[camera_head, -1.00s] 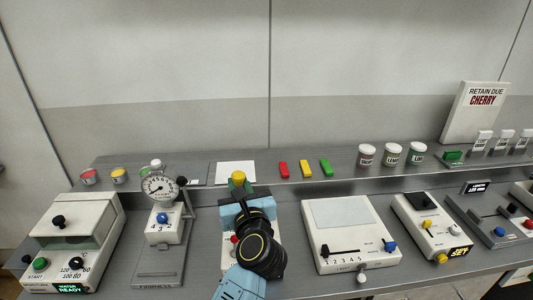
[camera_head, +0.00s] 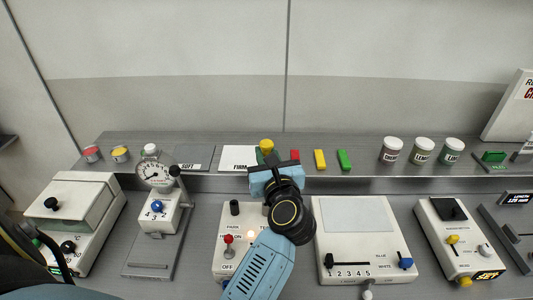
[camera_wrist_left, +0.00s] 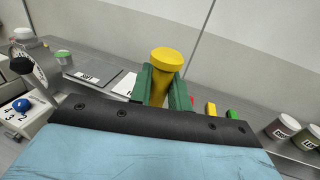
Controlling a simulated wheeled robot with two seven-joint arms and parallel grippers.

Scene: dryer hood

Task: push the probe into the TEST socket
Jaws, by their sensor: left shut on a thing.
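My left gripper (camera_head: 268,160) is shut on the probe, whose yellow head (camera_head: 266,146) stands up between the green fingers. The probe's yellow head also shows in the left wrist view (camera_wrist_left: 166,60); its lower end is hidden by the gripper. The white probe box (camera_head: 232,252) lies below and left of the gripper, with a dark PARK socket (camera_head: 234,208) and a red-topped switch (camera_head: 228,240) marked ON and OFF. The TEST lettering (camera_head: 259,236) shows partly beside my wrist; the TEST socket is hidden. I cannot tell whether the probe touches the box. My right gripper is out of view.
A dial gauge stand (camera_head: 156,205) is to the left and a white slider box (camera_head: 360,220) close to the right. A raised shelf (camera_head: 210,180) behind holds a FIRM card (camera_head: 237,158), red, yellow and green blocks and several jars (camera_head: 423,150).

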